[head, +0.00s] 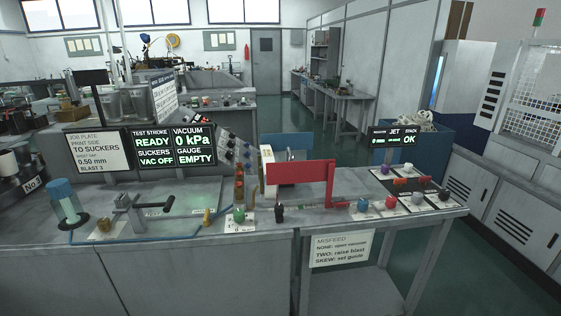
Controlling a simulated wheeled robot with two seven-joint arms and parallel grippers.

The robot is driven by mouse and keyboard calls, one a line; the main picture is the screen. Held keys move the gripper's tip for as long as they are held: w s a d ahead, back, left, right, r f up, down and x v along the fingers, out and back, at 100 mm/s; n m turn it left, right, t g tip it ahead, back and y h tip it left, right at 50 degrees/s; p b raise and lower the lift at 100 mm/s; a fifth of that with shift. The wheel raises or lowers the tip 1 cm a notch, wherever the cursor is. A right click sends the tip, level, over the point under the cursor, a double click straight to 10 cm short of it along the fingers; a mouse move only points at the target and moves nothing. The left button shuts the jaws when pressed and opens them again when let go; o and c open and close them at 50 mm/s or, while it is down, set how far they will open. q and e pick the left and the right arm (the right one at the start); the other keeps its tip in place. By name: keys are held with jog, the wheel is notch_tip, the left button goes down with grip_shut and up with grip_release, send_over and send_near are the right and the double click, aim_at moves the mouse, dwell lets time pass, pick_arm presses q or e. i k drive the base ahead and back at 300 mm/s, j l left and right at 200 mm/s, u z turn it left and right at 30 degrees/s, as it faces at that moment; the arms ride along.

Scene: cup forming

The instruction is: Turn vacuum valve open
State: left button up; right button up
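A grey fixture with a long black lever handle (154,206) stands on the near bench at the left. A small brass-coloured fitting (104,225) sits just left of it, and a small yellow piece (207,217) stands to its right. A blue hose (165,238) runs along the bench from a blue-topped clear cylinder (65,203). No label readable here tells which part is the vacuum valve. A screen (193,146) behind reads VACUUM 0 kPa, SUCKERS VAC OFF, GAUGE EMPTY, TEST STROKE READY. Neither of my grippers is in view.
A green knob (239,214), a black knob (279,212) and a red panel (298,172) stand mid-bench. Several coloured knobs on white cards (428,196) fill the right end, before a JET STACK OK screen (394,137). A job plate sign (97,150) stands at left.

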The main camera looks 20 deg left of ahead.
aim_at(207, 222)
jog(key=u, duration=1.3)
